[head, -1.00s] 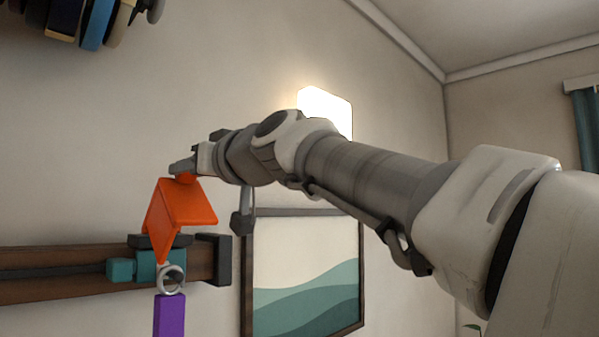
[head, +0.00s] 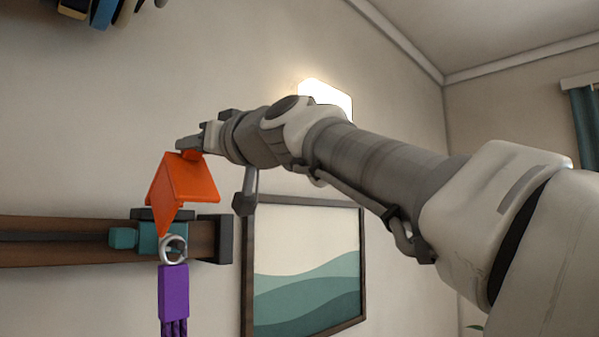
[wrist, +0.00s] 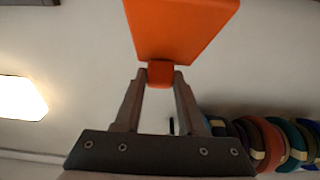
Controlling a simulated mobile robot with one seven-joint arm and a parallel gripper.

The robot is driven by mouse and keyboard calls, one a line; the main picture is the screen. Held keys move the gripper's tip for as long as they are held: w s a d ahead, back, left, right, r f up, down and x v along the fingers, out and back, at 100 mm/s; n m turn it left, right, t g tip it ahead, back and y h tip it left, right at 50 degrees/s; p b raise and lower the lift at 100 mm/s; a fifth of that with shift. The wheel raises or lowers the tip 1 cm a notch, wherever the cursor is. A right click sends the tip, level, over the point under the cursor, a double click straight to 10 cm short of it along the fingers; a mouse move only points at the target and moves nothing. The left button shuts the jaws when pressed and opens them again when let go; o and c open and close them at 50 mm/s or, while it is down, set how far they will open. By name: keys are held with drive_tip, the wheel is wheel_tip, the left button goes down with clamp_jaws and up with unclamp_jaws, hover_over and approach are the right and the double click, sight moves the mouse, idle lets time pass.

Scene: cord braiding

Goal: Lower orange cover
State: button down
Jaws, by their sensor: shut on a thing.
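The orange cover (head: 190,180) is a bent flap, raised and tilted above the teal block (head: 148,237) on the wooden rail. My gripper (head: 188,148) is at its upper edge, shut on the small orange tab there. In the wrist view, the two fingers of my gripper (wrist: 160,76) close on the tab, and the cover (wrist: 182,28) spreads out beyond them. A metal ring (head: 173,249) hangs below the cover, with a purple piece (head: 173,292) under it. Where the cover joins its mount is hard to tell.
The wooden rail (head: 60,252) runs along the wall and ends in a dark end block (head: 216,238). A framed picture (head: 305,270) hangs to the right. Several coloured spools (wrist: 268,142) show in the wrist view. The wall around the cover is open.

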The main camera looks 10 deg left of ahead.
sight(205, 199)
drive_tip(key=shift+s+d+f+t+y+b, duration=0.25)
drive_tip(key=shift+f+b, duration=0.35)
drive_tip(key=shift+b, duration=1.15)
drive_tip(key=shift+s+d+f+t+y+b, duration=0.1)
drive_tip(key=shift+d+f+t+y+b, duration=0.4)
drive_tip(key=shift+b, duration=1.3)
drive_tip(key=shift+s+a+f+t+y+b, duration=0.2)
drive_tip(key=shift+f+b, duration=0.55)
drive_tip(key=shift+b, duration=1)
drive_tip(key=f+b, duration=0.1)
drive_tip(key=b, duration=0.2)
drive_tip(key=f+t+y+b, duration=0.1)
drive_tip(key=b, duration=0.2)
drive_tip(key=d+f+y+b, duration=0.1)
drive_tip(key=b, duration=0.2)
drive_tip(key=shift+s+t, duration=0.25)
drive_tip(key=f+b, duration=0.1)
drive_tip(key=b, duration=0.2)
drive_tip(key=shift+f+y, duration=0.25)
drive_tip(key=shift+f+b, duration=0.9)
drive_tip(key=shift+b, duration=0.25)
drive_tip(key=shift+f, duration=0.15)
drive_tip(key=shift+c, duration=2.4)
unclamp_jaws()
